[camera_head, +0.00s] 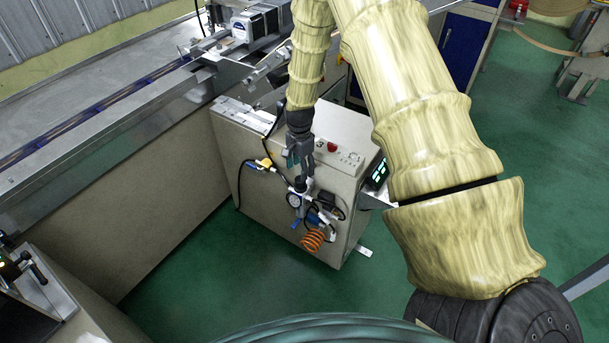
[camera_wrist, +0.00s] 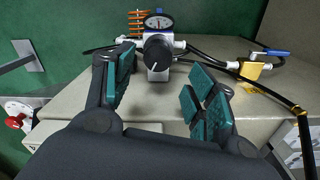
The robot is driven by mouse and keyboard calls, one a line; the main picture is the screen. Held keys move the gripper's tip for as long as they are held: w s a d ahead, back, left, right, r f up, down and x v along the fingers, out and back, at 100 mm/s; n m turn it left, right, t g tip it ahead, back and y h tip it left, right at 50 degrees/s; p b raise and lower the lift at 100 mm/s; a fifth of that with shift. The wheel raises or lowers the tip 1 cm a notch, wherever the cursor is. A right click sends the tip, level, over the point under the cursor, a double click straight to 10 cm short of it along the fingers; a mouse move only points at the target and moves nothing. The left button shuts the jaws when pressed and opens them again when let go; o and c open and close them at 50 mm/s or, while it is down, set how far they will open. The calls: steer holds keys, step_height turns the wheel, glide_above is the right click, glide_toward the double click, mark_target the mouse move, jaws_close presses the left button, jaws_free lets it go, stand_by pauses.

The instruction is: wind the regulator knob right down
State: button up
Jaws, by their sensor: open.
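The regulator knob (camera_wrist: 158,46) is a dark round knob with a pale index mark, in front of a pressure gauge (camera_wrist: 158,21) at the top of the wrist view. In the head view the regulator assembly, with its white gauge (camera_head: 294,199), is on the side of the beige machine cabinet. My gripper (camera_wrist: 165,92) is open, with teal-padded fingers on the left and right and nothing between them. The knob lies ahead of the fingertips, about between their lines and a little left of centre, apart from them. In the head view my gripper (camera_head: 303,163) is just above the regulator, hiding part of it.
An orange coiled hose (camera_head: 312,240) hangs below the regulator. A yellow valve block (camera_wrist: 253,72) with a blue lever and black tubing is to the right in the wrist view. A red button (camera_head: 332,147) is on the cabinet top. Green floor is open in front.

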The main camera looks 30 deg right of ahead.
mark_target(300, 182)
steer(key=shift+f+p, duration=0.6)
steer(key=shift+f, duration=2.35)
steer(key=c, duration=1)
steer(key=shift+d+r, duration=0.1)
steer(key=shift+d, duration=0.45)
steer(key=shift+a, duration=0.55)
